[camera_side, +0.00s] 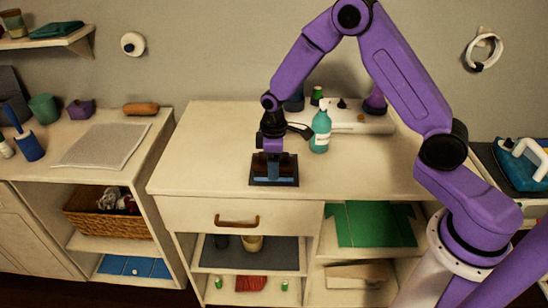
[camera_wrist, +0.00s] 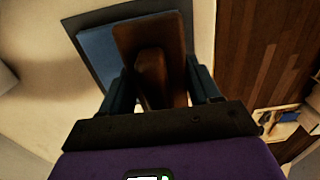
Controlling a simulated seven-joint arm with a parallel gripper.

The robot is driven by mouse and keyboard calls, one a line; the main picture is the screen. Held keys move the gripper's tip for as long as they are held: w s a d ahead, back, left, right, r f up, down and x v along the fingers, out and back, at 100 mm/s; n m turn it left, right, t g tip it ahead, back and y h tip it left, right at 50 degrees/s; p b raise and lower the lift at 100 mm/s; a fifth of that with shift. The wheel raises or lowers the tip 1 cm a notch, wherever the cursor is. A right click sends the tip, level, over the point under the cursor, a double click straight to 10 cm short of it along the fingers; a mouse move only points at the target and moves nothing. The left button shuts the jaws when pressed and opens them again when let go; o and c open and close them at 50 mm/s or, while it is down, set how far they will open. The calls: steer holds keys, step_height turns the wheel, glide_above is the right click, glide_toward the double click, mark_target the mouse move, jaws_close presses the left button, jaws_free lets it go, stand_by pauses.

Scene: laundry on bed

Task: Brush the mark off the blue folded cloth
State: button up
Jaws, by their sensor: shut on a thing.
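My gripper (camera_side: 273,160) points down over the front of the middle counter. In the wrist view my gripper (camera_wrist: 162,85) is shut on the raised grip of a brown wooden brush (camera_wrist: 135,38). The brush is over the blue folded cloth (camera_wrist: 98,52), which shows to its left with a dark mat (camera_wrist: 86,76) around it. The dark mat also shows in the side view (camera_side: 290,184). The brush hides much of the cloth. I see no mark on the visible part. I cannot tell whether the bristles touch the cloth.
A teal spray bottle (camera_side: 320,130) stands behind and right of my gripper. A pale board with small items (camera_side: 350,122) lies at the back. The counter (camera_side: 205,150) is clear to the left. A drawer with a brown handle (camera_side: 237,221) is shut below.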

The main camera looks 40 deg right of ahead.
steer(key=shift+s+a, duration=0.35)
steer(key=shift+r, duration=4.1)
steer(key=shift+d, duration=0.1)
